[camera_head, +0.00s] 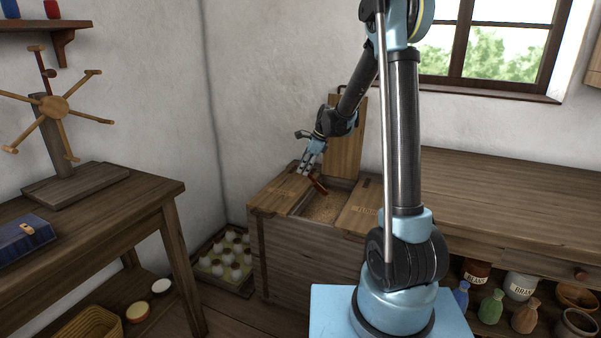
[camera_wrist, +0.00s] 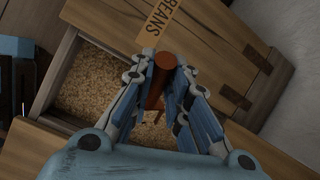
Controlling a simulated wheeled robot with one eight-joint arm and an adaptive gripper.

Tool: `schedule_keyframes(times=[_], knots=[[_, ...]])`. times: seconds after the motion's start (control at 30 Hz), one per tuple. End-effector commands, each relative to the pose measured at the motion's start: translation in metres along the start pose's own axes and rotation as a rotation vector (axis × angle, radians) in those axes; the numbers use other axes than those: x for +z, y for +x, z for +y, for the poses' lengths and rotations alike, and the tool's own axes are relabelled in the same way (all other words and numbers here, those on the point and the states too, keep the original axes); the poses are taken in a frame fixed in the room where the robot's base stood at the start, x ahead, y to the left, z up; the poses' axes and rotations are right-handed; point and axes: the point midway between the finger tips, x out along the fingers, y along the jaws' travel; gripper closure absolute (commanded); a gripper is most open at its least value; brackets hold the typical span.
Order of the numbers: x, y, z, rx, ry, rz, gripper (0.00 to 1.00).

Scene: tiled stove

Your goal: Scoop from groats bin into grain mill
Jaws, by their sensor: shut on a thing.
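A wooden bin chest (camera_head: 310,245) stands by the wall with its middle compartment open. Pale tan grain, like groats (camera_head: 322,207), lies inside; the grain also fills the open compartment in the wrist view (camera_wrist: 95,85). My gripper (camera_head: 309,172) is over this opening, shut on a reddish-brown scoop handle (camera_head: 318,186). The handle (camera_wrist: 157,85) stands between the fingers in the wrist view. The scoop's bowl is mostly hidden, so I cannot tell whether it holds grain. I cannot make out a grain mill in either view.
The compartment's lid (camera_head: 345,140) stands open at the back. A closed lid marked BEANS (camera_wrist: 190,45) borders the opening. A long wooden counter (camera_head: 500,205) at right is clear on top. A table (camera_head: 100,215) with a spoked wooden device (camera_head: 53,108) stands left. A crate (camera_head: 225,262) sits between.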

Motion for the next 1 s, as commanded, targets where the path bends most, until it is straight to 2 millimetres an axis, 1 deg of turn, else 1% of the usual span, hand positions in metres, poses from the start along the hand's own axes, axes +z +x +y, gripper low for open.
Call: schedule_keyframes(times=[0.1,0.6,1.0], knots=[[-0.005,-0.007,-0.002,0.002,0.012,-0.050,1.00],[-0.024,-0.032,-0.008,0.020,0.046,-0.250,1.00],[-0.042,-0.047,-0.013,0.037,0.075,-0.408,1.00]])
